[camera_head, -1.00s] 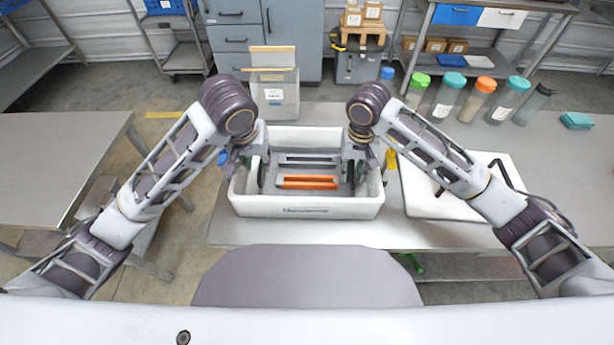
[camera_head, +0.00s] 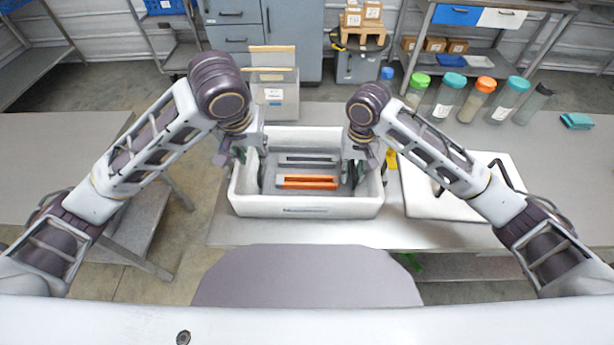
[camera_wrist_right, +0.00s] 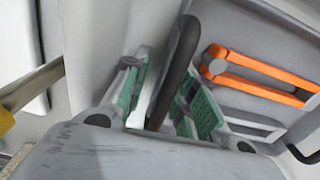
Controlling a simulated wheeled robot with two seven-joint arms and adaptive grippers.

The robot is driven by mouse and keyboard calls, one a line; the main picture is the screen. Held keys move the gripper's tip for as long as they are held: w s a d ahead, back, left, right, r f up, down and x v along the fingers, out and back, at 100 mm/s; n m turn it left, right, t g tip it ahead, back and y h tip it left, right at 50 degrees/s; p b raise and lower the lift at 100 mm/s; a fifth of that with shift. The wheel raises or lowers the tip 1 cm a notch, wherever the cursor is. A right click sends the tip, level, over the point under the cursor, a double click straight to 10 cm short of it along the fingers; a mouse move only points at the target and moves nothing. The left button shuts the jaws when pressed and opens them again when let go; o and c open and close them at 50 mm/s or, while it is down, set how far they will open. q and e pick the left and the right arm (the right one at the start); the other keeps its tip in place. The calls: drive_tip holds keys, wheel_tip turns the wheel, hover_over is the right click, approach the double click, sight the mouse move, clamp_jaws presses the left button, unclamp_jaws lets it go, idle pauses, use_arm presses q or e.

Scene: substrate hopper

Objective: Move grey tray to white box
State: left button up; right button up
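The grey tray (camera_head: 307,170) sits inside the white box (camera_head: 305,204) on the table. It holds an orange part (camera_head: 307,182) and a grey bar-shaped part (camera_head: 307,160). My left gripper (camera_head: 232,154) is open and empty, above the box's left wall and apart from the tray. My right gripper (camera_head: 357,168) is at the tray's right end, inside the box. In the right wrist view, its green-padded fingers (camera_wrist_right: 163,100) are apart, on either side of the tray's dark handle (camera_wrist_right: 178,65). A gap shows beside the handle.
A white panel (camera_head: 430,190) lies right of the box. A clear bin (camera_head: 275,98) stands behind the box. Another table (camera_head: 50,150) is at the left, across a gap.

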drive_tip(key=shift+r, duration=0.15)
idle(0.3)
drive_tip(key=shift+r, duration=5.8)
